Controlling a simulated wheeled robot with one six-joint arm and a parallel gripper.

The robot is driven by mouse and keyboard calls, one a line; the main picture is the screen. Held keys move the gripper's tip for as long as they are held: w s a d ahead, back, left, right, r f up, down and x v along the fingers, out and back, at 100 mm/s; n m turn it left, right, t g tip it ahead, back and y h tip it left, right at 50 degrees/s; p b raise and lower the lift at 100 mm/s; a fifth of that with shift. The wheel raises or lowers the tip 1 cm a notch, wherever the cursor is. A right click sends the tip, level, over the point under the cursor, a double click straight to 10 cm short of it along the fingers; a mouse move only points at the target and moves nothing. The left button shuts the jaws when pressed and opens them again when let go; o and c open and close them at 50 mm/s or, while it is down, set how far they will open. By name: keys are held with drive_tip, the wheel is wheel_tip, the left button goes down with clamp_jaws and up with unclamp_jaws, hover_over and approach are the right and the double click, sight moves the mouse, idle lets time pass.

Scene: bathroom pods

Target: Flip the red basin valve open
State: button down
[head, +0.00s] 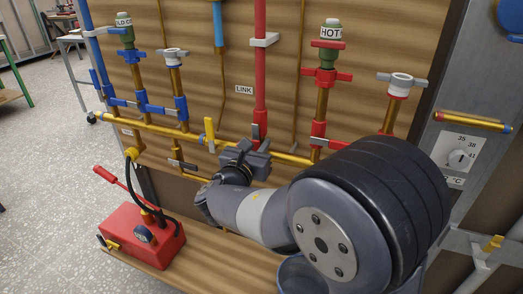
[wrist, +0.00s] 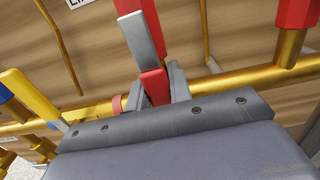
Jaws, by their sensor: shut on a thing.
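The red valve lever (wrist: 154,86) sits between my gripper's fingers in the wrist view, at the foot of the red vertical pipe (head: 260,75). My gripper (head: 252,150) is shut on it, close against the panel in the head view; it also shows in the wrist view (wrist: 158,82). A little red (head: 256,132) shows just above the fingers in the head view. The fingers and palm hide most of the valve body, so I cannot tell its exact turn.
A yellow lever (head: 210,135) stands close left of my gripper, on the brass pipe (head: 160,130). Red fittings (head: 318,142) are to the right. A red pump box (head: 145,240) stands on the wooden ledge (head: 225,255) below.

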drive_tip(key=shift+a+m, duration=0.1)
drive_tip(key=shift+m, duration=0.2)
drive_tip(key=c, duration=1.6)
unclamp_jaws()
drive_tip(key=shift+o, duration=0.2)
drive_tip(key=p+v, duration=0.1)
drive_tip(key=v, duration=0.9)
drive_tip(key=shift+s+p, duration=0.3)
drive_tip(key=shift+s, duration=0.05)
drive_tip(key=shift+w+a, duration=0.1)
drive_tip(key=shift+a, duration=0.05)
